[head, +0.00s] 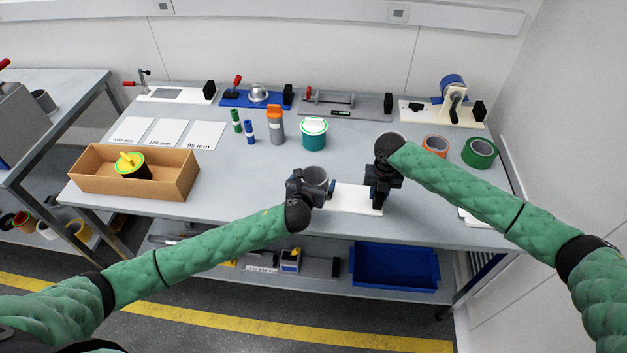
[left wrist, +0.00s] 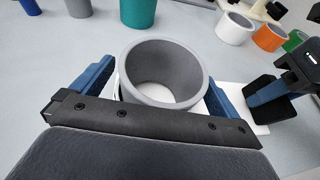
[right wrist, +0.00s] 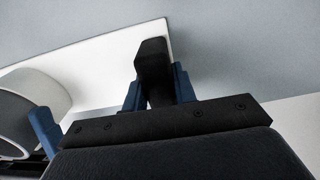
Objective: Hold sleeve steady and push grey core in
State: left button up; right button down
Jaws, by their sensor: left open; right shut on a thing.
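A grey ring-shaped core (head: 315,176) stands upright on a white base board (head: 352,197). In the left wrist view the core (left wrist: 164,78) sits between the spread blue fingers of my left gripper (left wrist: 152,88), which is open around it. A pale curved edge shows beside it; I cannot tell whether this is the sleeve. My right gripper (right wrist: 158,88) is shut on a black block (right wrist: 153,58) at the right end of the board. In the right wrist view a grey curved wall (right wrist: 18,118) with a pale curved surface behind it shows at the left.
A cardboard box (head: 172,184) with a black and yellow-green item stands at the left. Green and blue cylinders, a grey-orange bottle (head: 276,126) and a teal roll (head: 314,135) stand behind. White (left wrist: 235,28), orange (head: 436,145) and green (head: 480,151) rolls are at the right.

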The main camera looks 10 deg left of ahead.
pick_arm(q)
jog(key=v, duration=1.1)
jog(key=shift+s, duration=0.1)
jog(key=shift+c, duration=0.2)
